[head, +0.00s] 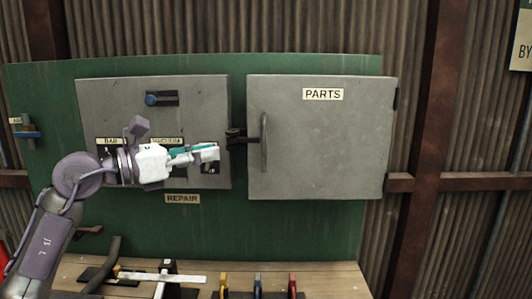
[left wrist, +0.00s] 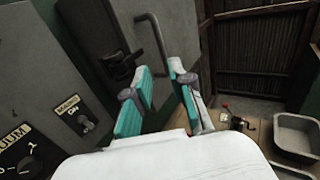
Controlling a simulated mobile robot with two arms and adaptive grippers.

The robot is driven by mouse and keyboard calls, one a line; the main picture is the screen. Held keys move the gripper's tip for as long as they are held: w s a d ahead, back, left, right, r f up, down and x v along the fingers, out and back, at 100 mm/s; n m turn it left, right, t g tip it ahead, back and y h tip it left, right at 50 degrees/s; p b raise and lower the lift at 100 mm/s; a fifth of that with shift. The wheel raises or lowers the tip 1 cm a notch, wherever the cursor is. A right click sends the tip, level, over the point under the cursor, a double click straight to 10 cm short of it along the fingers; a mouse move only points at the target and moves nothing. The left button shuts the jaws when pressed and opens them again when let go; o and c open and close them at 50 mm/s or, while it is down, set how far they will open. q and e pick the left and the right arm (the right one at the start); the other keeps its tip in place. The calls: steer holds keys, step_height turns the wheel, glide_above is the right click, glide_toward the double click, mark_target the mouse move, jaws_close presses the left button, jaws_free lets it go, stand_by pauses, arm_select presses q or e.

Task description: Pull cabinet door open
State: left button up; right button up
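The grey cabinet door (head: 325,150) labelled PARTS is on the right half of the green board in the head view and looks shut. Its vertical bar handle (head: 264,142) is near its left edge. A black latch (head: 238,138) sits at that edge, beside the handle. My left gripper (head: 212,154) is in front of the left panel, left of the latch and handle, apart from both. In the left wrist view its teal-padded fingers (left wrist: 162,78) are spread with nothing between them. The handle (left wrist: 152,42) and latch (left wrist: 122,65) lie beyond the fingertips. My right gripper is out of view.
A grey control panel (head: 192,100) with a blue knob (head: 152,99) is behind my left arm. A wooden bench (head: 325,277) below holds clamps and several coloured tools. Grey trays (left wrist: 297,133) show at the right in the left wrist view.

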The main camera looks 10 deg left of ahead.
mark_target(260, 142)
arm_select(q)
steer(key=p+x, duration=0.6)
steer(key=x, duration=0.6)
steer(key=shift+w+d, duration=0.25)
steer(key=shift+w, duration=0.05)
steer(key=shift+w+d+p, duration=0.25)
steer(key=shift+d+p, duration=0.15)
steer(key=shift+w, duration=0.1)
jaws_close()
